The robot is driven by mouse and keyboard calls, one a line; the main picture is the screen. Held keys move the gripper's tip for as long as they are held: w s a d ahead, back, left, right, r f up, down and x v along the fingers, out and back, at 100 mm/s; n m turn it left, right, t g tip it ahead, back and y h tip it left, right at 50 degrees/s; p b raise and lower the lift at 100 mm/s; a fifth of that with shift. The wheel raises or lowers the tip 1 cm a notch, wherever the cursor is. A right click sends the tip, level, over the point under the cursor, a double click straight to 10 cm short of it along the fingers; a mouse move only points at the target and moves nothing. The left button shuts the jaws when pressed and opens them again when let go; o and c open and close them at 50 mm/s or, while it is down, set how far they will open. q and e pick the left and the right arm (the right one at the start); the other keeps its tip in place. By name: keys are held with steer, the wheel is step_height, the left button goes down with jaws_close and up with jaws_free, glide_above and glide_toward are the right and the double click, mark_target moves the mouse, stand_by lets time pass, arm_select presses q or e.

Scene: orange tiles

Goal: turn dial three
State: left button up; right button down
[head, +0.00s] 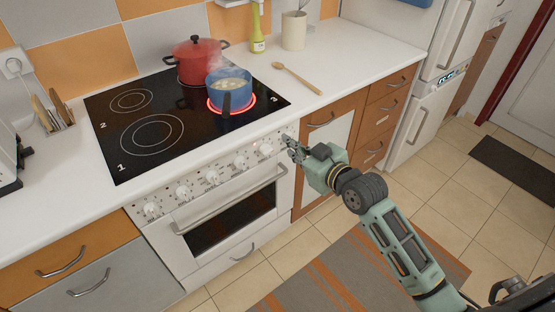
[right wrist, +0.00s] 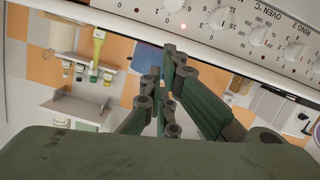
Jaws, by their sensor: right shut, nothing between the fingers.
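The white oven panel carries a row of white dials, among them one (head: 265,149) at the right, close to my right gripper (head: 289,144). In the right wrist view a dial (right wrist: 218,18) shows at the top, near a small lit red lamp. A ring label is partly readable at the right, but I cannot tell for sure which dial is three. My right gripper (right wrist: 162,78) is shut and empty in front of the panel's right end. I cannot tell whether it touches a dial. My left gripper is out of view.
A blue pot (head: 229,88) stands on a red-glowing ring marked 3, with a red lidded pot (head: 195,62) behind it. A wooden spoon (head: 298,77) lies on the counter. The oven door handle (head: 230,198) sticks out below the dials.

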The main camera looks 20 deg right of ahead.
mark_target(266, 130)
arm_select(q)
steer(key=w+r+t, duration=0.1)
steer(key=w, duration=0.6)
arm_select(e)
steer(key=x, duration=1.1)
steer(key=shift+w+d+f+p, duration=0.1)
steer(key=shift+d+f+p, duration=0.2)
steer(key=shift+f+p, duration=0.1)
steer(key=f, duration=0.2)
steer(key=d+f, duration=0.1)
steer(key=f, duration=0.1)
steer(key=shift+b, duration=0.35)
steer(key=shift+w+d+f+m+b, duration=0.1)
steer(key=shift+d+f+m+b, duration=0.3)
steer(key=shift+b, duration=0.6)
steer(key=shift+f+m, duration=0.1)
steer(key=shift+m, duration=0.2)
steer(key=shift+g+y+b, duration=0.3)
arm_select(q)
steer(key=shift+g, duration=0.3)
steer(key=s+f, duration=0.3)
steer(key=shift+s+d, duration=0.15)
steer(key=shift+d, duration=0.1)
